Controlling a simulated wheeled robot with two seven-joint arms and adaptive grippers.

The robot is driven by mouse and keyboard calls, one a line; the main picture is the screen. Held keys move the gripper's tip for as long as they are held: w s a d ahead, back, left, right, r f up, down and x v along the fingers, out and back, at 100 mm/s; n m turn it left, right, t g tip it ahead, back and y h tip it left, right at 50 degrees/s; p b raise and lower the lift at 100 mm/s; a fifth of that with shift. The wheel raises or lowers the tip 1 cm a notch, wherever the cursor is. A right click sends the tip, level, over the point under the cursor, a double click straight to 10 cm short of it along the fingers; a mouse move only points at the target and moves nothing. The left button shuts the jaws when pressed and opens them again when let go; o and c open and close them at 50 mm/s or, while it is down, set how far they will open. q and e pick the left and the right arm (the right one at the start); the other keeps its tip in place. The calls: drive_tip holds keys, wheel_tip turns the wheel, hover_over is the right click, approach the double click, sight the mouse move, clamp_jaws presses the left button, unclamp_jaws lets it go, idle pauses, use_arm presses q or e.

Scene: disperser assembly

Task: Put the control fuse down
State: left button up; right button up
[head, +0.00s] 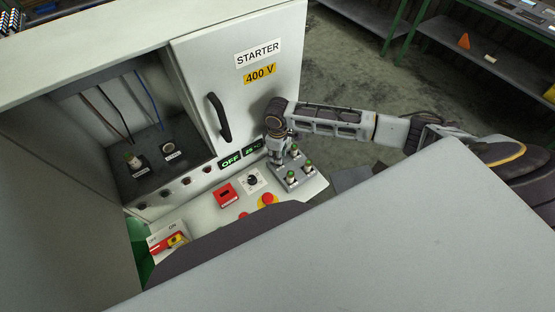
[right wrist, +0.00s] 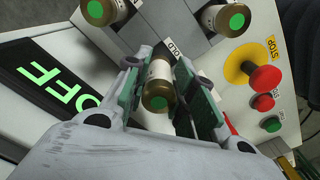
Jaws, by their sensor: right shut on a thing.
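The control fuse (right wrist: 158,88), a pale cylinder with brass ends and a green dot on its top, is between the fingers of my right gripper (right wrist: 170,100). The gripper is shut on it. In the head view my right gripper (head: 278,152) is over the grey fuse tray (head: 301,184) on the console, at its back left. It hides the held fuse there. A label reading OLD (right wrist: 173,48) shows beside the fuse in the right wrist view. I cannot tell whether the fuse's bottom touches the tray. My left gripper is not in view.
Other green-topped fuses stand in the tray, one near the front (head: 290,177) and one at right (head: 308,168). The starter cabinet door (head: 240,80) rises behind. A red stop button (right wrist: 265,78) is close by. The open bay (head: 125,180) at left holds two round fittings.

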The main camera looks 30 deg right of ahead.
drive_tip(key=shift+f, duration=2)
drive_tip(key=shift+f, duration=0.1)
drive_tip(key=o, duration=1)
drive_tip(key=shift+o, duration=0.2)
wheel_tip(320, 180, up, 12)
drive_tip(key=shift+r, duration=0.1)
